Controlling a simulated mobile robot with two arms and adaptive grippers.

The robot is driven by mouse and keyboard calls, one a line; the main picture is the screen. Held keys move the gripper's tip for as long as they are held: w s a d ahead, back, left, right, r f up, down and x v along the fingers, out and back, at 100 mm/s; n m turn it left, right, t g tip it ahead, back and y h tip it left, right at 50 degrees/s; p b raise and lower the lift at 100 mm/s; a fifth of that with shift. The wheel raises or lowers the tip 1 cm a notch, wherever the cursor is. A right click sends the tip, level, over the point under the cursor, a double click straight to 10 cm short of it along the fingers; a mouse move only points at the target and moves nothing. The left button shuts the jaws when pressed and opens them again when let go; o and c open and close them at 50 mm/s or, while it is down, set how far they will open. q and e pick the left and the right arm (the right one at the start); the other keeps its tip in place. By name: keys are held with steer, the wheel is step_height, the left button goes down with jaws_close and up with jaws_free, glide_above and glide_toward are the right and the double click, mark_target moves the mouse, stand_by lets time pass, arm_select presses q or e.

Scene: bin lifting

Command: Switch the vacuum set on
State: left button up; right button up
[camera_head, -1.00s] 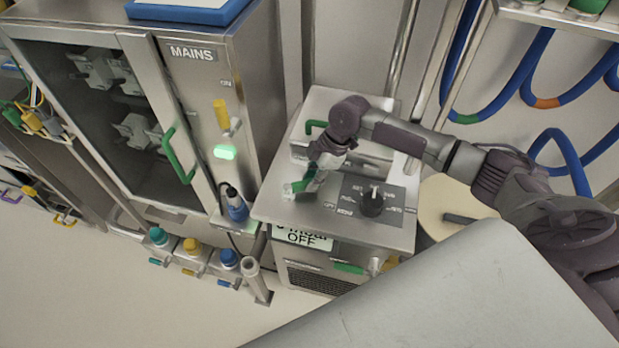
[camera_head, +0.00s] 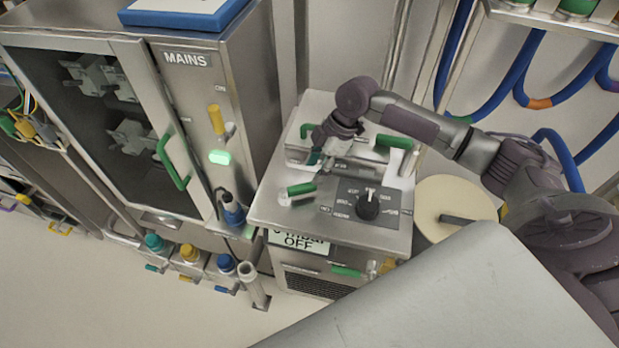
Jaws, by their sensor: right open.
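The vacuum set (camera_head: 262,212) is a metal cabinet in the middle, with a dial and green grips on its top. Its front display (camera_head: 298,241) reads OFF below a line that is partly hidden. The black dial (camera_head: 368,204) sits on a dark marked panel, its small marks unreadable. A green-handled lever (camera_head: 301,188) lies at the left of the top, left of the panel. My right gripper (camera_head: 322,162) is open and empty over the top, behind the lever and apart from it. My left gripper is out of view.
The MAINS cabinet (camera_head: 187,60) stands at the left with a lit green lamp (camera_head: 219,157) and a yellow handle (camera_head: 216,119). Blue hoses (camera_head: 508,77) hang at the right. A round cream drum (camera_head: 470,190) stands right of the set. A grey panel fills the lower right.

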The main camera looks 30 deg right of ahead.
steer(key=v, duration=0.6)
steer(key=shift+r, duration=0.2)
